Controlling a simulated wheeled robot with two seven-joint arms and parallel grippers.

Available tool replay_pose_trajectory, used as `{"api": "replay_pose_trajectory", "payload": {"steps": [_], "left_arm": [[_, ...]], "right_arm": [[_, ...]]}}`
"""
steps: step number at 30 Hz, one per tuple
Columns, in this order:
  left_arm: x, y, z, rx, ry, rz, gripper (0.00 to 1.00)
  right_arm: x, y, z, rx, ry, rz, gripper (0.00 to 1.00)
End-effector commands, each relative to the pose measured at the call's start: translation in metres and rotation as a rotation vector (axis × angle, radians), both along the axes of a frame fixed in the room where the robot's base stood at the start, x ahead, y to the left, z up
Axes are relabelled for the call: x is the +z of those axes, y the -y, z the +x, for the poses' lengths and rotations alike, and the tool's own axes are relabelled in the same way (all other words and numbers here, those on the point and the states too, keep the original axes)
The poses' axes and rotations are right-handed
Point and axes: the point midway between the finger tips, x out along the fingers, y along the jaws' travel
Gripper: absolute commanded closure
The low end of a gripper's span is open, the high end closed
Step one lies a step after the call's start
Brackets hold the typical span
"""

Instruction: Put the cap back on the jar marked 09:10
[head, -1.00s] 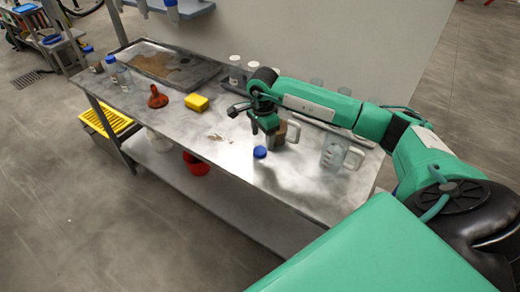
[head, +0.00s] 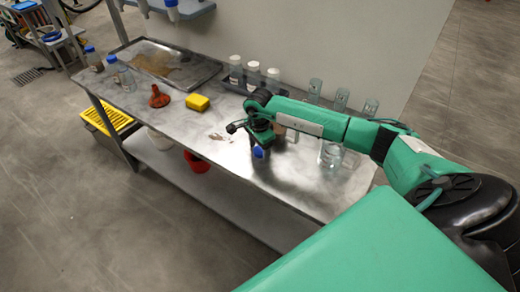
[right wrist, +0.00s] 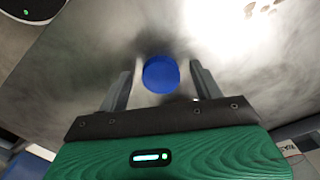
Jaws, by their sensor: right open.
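A blue cap (head: 258,153) lies on the metal bench near its front edge. In the right wrist view the blue cap (right wrist: 161,74) sits between the two fingers. My right gripper (right wrist: 162,84) is open, pointing down around the cap, with a gap on both sides. In the head view my right gripper (head: 260,145) is right above the cap and partly hides it. No 09:10 mark is readable. My left gripper is out of view.
On the bench (head: 225,150) are a tray (head: 200,80), red funnel (head: 158,97), yellow sponge (head: 197,102), white-topped jars (head: 253,80), glass cylinders (head: 341,99) and a clear jug (head: 331,153). A brown-filled jug is mostly hidden behind my right arm. Bare bench lies left of the cap.

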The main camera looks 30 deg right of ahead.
Motion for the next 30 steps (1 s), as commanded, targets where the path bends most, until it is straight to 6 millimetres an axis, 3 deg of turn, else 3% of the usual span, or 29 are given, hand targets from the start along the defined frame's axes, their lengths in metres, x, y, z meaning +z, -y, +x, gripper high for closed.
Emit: {"api": "replay_pose_trajectory", "payload": {"steps": [6, 14, 25, 30], "left_arm": [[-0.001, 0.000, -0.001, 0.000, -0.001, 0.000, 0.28], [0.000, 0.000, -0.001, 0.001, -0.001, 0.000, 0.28], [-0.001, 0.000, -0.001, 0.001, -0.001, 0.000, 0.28], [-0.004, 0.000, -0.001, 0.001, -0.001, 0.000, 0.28]], "right_arm": [[0.000, 0.000, 0.000, 0.000, 0.000, 0.000, 0.34], [0.000, 0.000, 0.000, 0.000, 0.000, 0.000, 0.81], [0.001, 0.000, 0.000, 0.000, 0.001, 0.001, 0.81], [0.011, 0.000, 0.001, 0.001, 0.003, 0.001, 0.81]]}}
